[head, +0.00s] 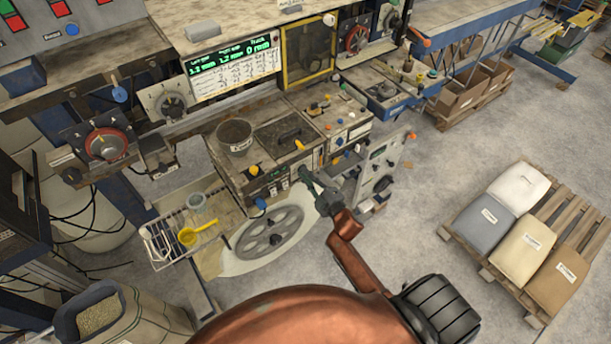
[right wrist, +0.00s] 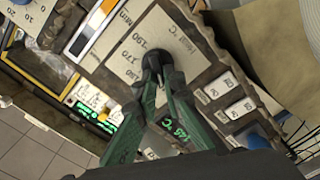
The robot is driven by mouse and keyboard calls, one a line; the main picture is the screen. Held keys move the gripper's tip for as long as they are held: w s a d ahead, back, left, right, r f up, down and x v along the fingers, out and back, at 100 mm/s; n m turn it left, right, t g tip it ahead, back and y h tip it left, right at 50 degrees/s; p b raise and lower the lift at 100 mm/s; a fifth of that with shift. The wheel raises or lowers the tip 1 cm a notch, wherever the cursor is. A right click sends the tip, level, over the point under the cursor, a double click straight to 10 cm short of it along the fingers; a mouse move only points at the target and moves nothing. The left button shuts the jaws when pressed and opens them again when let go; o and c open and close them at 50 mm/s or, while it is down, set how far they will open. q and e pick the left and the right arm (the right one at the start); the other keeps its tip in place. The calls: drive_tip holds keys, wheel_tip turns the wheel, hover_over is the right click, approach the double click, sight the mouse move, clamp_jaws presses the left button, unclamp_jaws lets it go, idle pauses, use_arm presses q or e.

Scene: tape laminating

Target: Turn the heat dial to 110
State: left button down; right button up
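The heat dial (right wrist: 157,56) is a dark round knob on a pale scale plate (right wrist: 128,50) marked "Heat" with numbers such as 190, 170 and 150, in the right wrist view. My right gripper (right wrist: 162,78) has its green fingers drawn close together at the dial, with the tips at its near edge. They appear shut on it; the contact is partly hidden by the fingertips. A green readout (right wrist: 176,132) ending in "°C" is partly covered by a finger. In the head view my right gripper (head: 314,188) is at the machine's front; the dial is hidden there. My left gripper is not visible.
The machine (head: 240,180) carries other knobs, including a red dial (head: 107,145), and a grey handwheel (head: 270,232) below. A lit display (head: 235,65) stands above. A side panel with a black knob (head: 383,185) is right of my gripper. Sacks lie on a pallet (head: 470,258) at right.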

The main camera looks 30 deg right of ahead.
drive_tip(key=o, duration=0.5)
drive_tip(key=shift+c, duration=0.2)
drive_tip(key=s+d, duration=0.1)
drive_tip(key=s, duration=1.1)
drive_tip(key=s+f+m+g+h+b, duration=0.1)
drive_tip(key=s+f+m+g, duration=0.3)
drive_tip(key=f, duration=1)
drive_tip(key=s+f+m+g+b, duration=0.15)
drive_tip(key=s+f, duration=0.45)
drive_tip(key=f, duration=0.7)
drive_tip(key=s+f+m+g+h+b, duration=0.1)
drive_tip(key=s+f+m+g, duration=0.3)
drive_tip(key=f, duration=1)
drive_tip(key=s+a+f+g, duration=0.1)
drive_tip(key=s+f+g, duration=0.1)
drive_tip(key=s+f, duration=0.4)
drive_tip(key=s+a+f+m+g+b, duration=0.1)
drive_tip(key=s+f+g, duration=0.2)
drive_tip(key=s+f, duration=0.4)
drive_tip(key=s+a+f+m+g+b, duration=0.1)
drive_tip(key=s+f, duration=0.6)
drive_tip(key=s, duration=1.1)
drive_tip(key=shift+s+a+f+g, duration=0.2)
drive_tip(key=shift+s+a+g, duration=0.2)
drive_tip(key=shift+a+g, duration=0.25)
